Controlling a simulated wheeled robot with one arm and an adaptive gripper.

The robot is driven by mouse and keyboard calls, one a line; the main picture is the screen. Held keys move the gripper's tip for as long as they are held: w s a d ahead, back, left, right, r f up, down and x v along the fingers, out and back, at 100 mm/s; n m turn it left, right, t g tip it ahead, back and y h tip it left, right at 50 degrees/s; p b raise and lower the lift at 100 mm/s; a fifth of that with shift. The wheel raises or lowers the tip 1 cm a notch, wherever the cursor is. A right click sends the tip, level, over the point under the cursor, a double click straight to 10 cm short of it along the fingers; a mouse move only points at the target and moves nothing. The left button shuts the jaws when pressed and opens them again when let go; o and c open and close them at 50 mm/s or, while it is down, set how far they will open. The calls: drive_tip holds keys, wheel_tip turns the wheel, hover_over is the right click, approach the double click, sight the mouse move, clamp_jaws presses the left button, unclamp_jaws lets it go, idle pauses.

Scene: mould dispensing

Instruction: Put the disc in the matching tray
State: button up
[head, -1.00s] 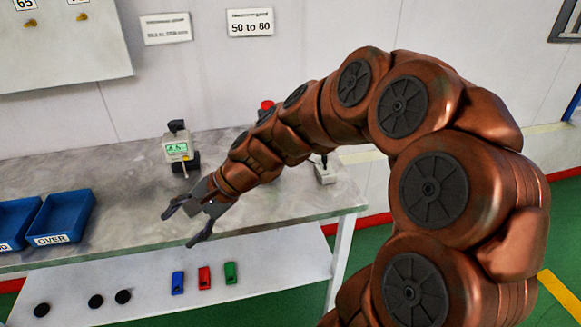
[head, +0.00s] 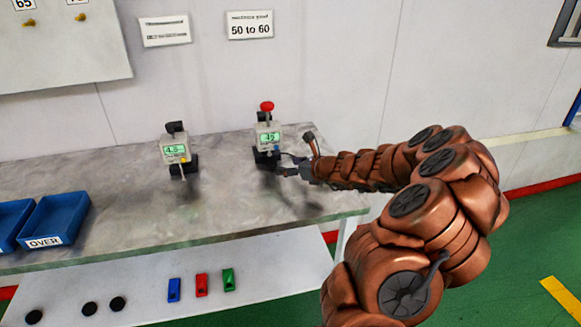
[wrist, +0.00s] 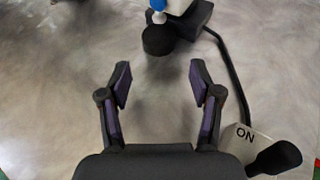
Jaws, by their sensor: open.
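My gripper (head: 282,164) is open and empty, low over the bench, close in front of the right-hand gauge (head: 268,138). In the wrist view my two fingers (wrist: 160,72) are spread. A black round piece (wrist: 158,41) lies just ahead of them, under the gauge's probe; I cannot tell whether it is the disc or part of the gauge. The gauge's display reading is hard to make out. At the left are a blue tray labelled OVER (head: 76,204) and another blue tray (head: 12,212), cut off by the frame edge.
A second gauge (head: 175,150) stands left of my gripper. A box marked ON with a black lever (wrist: 272,158) is close to my right finger. Several black discs (head: 118,304) and coloured blocks (head: 201,285) lie on the lower shelf. A sign (head: 250,25) reads 50 to 60.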

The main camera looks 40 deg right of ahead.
sight(275, 164)
drive_tip(key=shift+w+a, duration=0.1)
drive_tip(key=shift+w, duration=0.25)
drive_tip(key=shift+x, duration=3.55)
drive_tip(key=shift+c, duration=0.2)
drive_tip(key=c, duration=0.9)
